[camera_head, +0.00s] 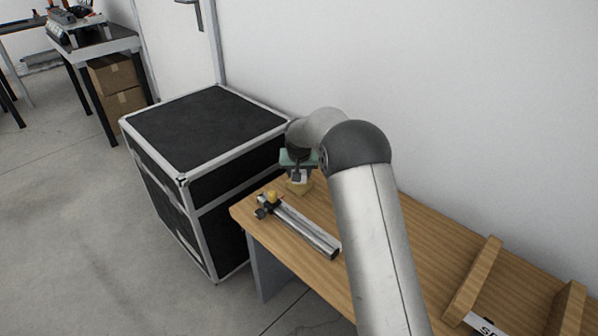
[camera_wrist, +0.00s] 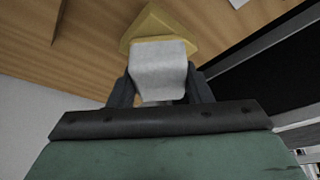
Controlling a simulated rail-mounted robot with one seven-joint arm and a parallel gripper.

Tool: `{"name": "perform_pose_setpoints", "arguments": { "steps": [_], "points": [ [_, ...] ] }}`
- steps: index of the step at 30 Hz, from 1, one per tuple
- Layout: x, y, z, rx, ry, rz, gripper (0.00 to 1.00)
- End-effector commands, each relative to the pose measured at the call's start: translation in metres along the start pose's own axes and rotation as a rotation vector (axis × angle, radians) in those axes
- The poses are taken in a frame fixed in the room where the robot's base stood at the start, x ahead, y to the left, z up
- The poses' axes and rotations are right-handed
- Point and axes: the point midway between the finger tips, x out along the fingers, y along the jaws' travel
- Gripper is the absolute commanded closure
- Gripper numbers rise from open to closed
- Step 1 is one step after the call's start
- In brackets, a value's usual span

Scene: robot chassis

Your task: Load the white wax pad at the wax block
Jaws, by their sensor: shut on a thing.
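My gripper (camera_head: 298,177) is low over the left end of the wooden bench, beyond my arm in the head view. In the wrist view my gripper (camera_wrist: 160,84) has its dark fingers closed on the white wax pad (camera_wrist: 158,66). The yellow wax block (camera_wrist: 153,24) lies on the bench just past the pad, and the pad hides part of it. In the head view the wax block (camera_head: 299,188) shows right below the gripper. I cannot tell whether the pad touches the block.
A silver metal bar with a clamp-like end (camera_head: 308,230) lies on the bench (camera_head: 400,230) close to the block. Wooden uprights (camera_head: 475,279) stand at the bench's right. A black flight case (camera_head: 205,125) stands left of the bench. A white wall runs behind.

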Motion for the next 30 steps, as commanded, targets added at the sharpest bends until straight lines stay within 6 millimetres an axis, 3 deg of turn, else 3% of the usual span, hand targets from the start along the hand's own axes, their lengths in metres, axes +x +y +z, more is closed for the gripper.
{"name": "perform_pose_setpoints", "arguments": {
  "steps": [30],
  "points": [
    [0.0091,0.0000,0.0037,0.000,0.000,0.000,0.73]
  ]
}}
